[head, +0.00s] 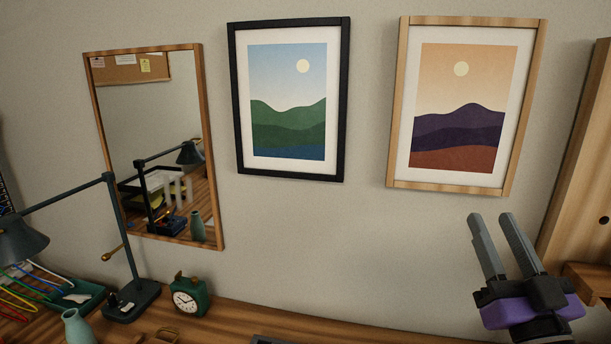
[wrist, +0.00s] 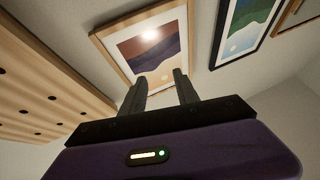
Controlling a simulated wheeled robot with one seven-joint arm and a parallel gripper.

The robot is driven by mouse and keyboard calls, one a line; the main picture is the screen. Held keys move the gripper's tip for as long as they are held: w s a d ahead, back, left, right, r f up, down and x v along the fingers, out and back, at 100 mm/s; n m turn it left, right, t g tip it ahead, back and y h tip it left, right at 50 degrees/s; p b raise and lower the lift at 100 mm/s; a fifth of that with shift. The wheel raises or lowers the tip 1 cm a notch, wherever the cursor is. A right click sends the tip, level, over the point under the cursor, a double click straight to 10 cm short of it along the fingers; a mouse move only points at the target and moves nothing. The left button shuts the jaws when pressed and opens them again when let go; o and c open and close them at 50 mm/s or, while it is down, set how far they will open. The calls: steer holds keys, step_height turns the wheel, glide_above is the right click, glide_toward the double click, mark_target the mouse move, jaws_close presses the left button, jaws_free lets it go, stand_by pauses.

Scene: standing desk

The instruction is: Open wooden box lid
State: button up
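My gripper (head: 490,219) is raised at the lower right of the head view, in front of the wall. Its two grey fingers point up, with a gap and nothing between them. They also show in the wrist view (wrist: 160,80), apart and empty below a framed picture. I cannot make out a wooden box or its lid in either view. A small brown piece shows at the bottom edge of the head view, too cut off to tell what it is.
The wooden desk (head: 235,314) runs along the bottom. On it stand a dark lamp (head: 131,302), a green clock (head: 190,298) and a teal vase (head: 77,327). A mirror (head: 213,150) and two framed pictures hang behind. A wooden pegboard (wrist: 50,85) is beside my gripper.

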steer(key=s+a+f+g, duration=0.2)
steer(key=s+f+g, duration=0.1)
steer(key=s+f, duration=0.6)
steer(key=s+a+f+g, duration=0.2)
steer(key=s+f, duration=0.8)
steer(key=s, duration=0.6)
steer(key=s+a+f+g, duration=0.3)
steer(key=s+f, duration=0.7)
steer(key=s, duration=0.3)
steer(key=shift+g+h, duration=0.3)
steer(key=shift+g, duration=0.1)
steer(key=shift+s+a, duration=0.2)
steer(key=shift+a, duration=0.1)
steer(key=shift+c, duration=0.3)
steer(key=shift+w, duration=0.1)
